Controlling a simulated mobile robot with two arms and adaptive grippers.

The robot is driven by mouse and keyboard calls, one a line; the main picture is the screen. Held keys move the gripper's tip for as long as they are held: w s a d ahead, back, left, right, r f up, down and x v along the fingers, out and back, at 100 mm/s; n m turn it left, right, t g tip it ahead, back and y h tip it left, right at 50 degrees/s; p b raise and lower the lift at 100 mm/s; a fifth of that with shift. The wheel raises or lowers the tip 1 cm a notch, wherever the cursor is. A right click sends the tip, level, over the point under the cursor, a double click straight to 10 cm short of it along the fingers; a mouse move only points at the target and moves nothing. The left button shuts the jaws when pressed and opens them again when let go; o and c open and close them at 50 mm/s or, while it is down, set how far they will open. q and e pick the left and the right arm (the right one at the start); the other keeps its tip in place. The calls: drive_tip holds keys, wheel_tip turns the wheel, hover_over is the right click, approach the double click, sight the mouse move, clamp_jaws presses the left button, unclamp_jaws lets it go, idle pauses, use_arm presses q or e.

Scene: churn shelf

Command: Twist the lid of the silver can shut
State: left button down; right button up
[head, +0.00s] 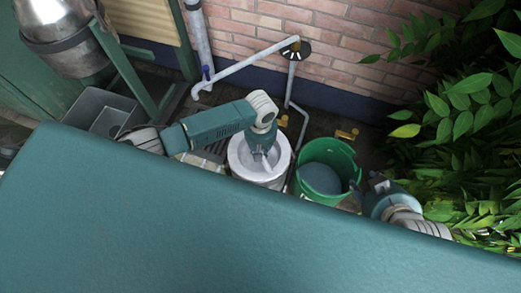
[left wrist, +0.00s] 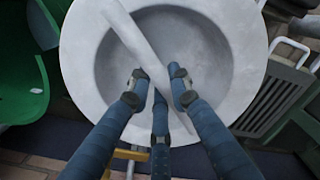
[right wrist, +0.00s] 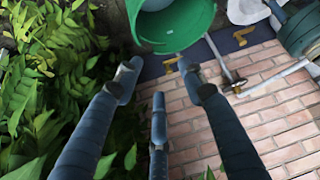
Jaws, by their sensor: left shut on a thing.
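The silver can (head: 240,176) stands upright in the middle of the head view, with a pale round recessed lid on top. In the left wrist view the lid (left wrist: 85,55) fills the upper middle, and a flat handle bar (left wrist: 140,42) crosses it diagonally. My left gripper (left wrist: 160,85) is over the lid, its fingers closed on the bar from both sides. In the head view my left arm partly hides the lid. My right gripper (right wrist: 157,80) is open and empty, right of the green bucket in the head view.
A green bucket (head: 312,150) stands just right of the can. Leafy plants (head: 460,130) crowd the right side. A brick wall (head: 340,40) with white pipes (head: 245,62) rises behind. A grey sink-like box (head: 92,108) and a metal drum (head: 60,35) are at left.

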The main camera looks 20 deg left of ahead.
use_arm(q)
drive_tip(key=shift+r+n+p, duration=0.1)
drive_tip(key=shift+n+p, duration=0.2)
drive_tip(key=shift+p, duration=0.1)
drive_tip(key=shift+w, duration=0.1)
use_arm(e)
drive_tip(key=s+d+f+g, duration=0.1)
drive_tip(key=s+f+g, duration=0.1)
drive_tip(key=s, duration=0.3)
drive_tip(key=shift+s+d+g+h, duration=0.3)
drive_tip(key=shift+s+d, duration=0.05)
drive_tip(key=shift+s, duration=0.05)
idle(0.7)
drive_tip(key=shift+s, duration=0.1)
use_arm(q)
drive_tip(key=shift+n+p, duration=0.5)
drive_tip(key=shift+p, duration=0.05)
drive_tip(key=shift+n+p, duration=0.4)
drive_tip(key=shift+p, duration=0.05)
use_arm(e)
drive_tip(key=shift+s+d+r+g, duration=0.15)
drive_tip(key=shift+s+r+g, duration=0.1)
drive_tip(key=shift+s, duration=0.3)
drive_tip(key=shift+s+d+r+g, duration=0.15)
drive_tip(key=shift+s+r+g, duration=0.1)
drive_tip(key=shift+s, duration=0.25)
use_arm(q)
drive_tip(key=c, duration=1.5)
unclamp_jaws()
